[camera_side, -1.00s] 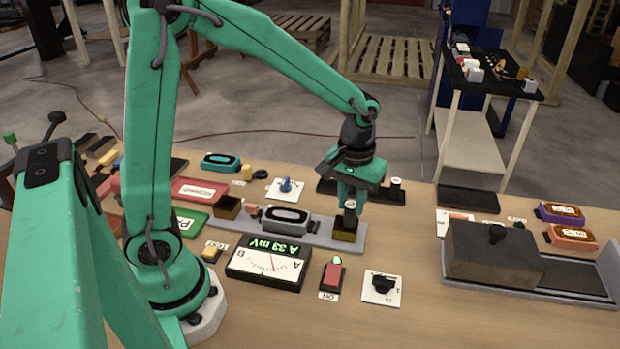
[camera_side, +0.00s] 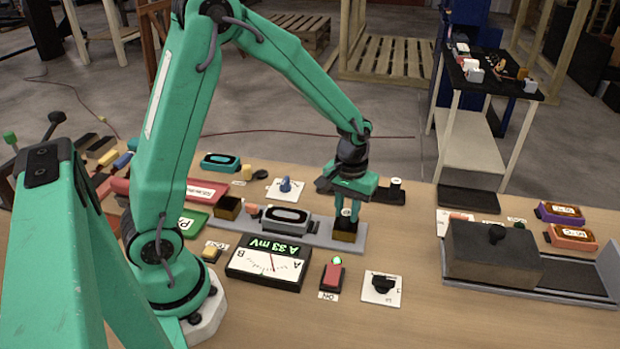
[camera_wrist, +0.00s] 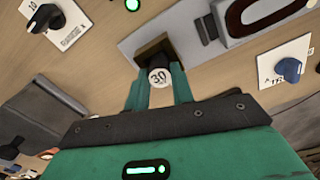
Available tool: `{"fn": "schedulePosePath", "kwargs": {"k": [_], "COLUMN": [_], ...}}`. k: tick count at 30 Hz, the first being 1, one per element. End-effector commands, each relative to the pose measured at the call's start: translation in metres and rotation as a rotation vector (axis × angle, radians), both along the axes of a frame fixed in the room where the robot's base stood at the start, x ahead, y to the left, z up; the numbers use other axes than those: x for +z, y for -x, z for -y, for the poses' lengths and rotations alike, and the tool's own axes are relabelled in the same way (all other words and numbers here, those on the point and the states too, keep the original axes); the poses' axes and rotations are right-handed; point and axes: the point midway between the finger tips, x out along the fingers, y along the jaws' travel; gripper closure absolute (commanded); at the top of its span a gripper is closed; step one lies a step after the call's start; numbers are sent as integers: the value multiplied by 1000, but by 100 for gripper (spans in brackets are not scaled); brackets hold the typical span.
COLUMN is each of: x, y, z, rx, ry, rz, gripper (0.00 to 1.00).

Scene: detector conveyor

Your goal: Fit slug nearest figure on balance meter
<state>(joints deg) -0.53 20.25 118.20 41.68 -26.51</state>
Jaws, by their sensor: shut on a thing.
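The slug (camera_wrist: 158,77), with a white top marked 30, is between the fingers of my gripper (camera_wrist: 158,92). In the side view my gripper (camera_side: 347,209) is shut on it, low over a brown socket block (camera_side: 344,235) at the right end of the grey bar. The slug's lower end is at the block's top; I cannot tell how deep it sits. The balance meter (camera_side: 268,262) reads "A 33 mV" in green, with its needle near the middle of the white dial. A second brown socket block (camera_side: 228,207) is at the bar's left end.
A red switch (camera_side: 333,276) with a lit green lamp and a black knob (camera_side: 383,284) stand in front of the bar. A dark rack (camera_side: 397,195) with a white-topped slug is just behind my gripper. A grey sliding block (camera_side: 490,252) is at right.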

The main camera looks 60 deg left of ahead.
Motion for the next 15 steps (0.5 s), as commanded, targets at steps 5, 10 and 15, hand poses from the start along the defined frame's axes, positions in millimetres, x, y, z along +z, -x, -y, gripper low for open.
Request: {"fn": "schedulePosePath", "kwargs": {"k": [5, 10, 15], "x": [-4, -4, -8], "y": [0, 0, 0], "z": [0, 0, 0], "rx": [0, 0, 0], "ry": [0, 0, 0], "rz": [2, 2, 1], "gripper": [100, 100, 100]}}
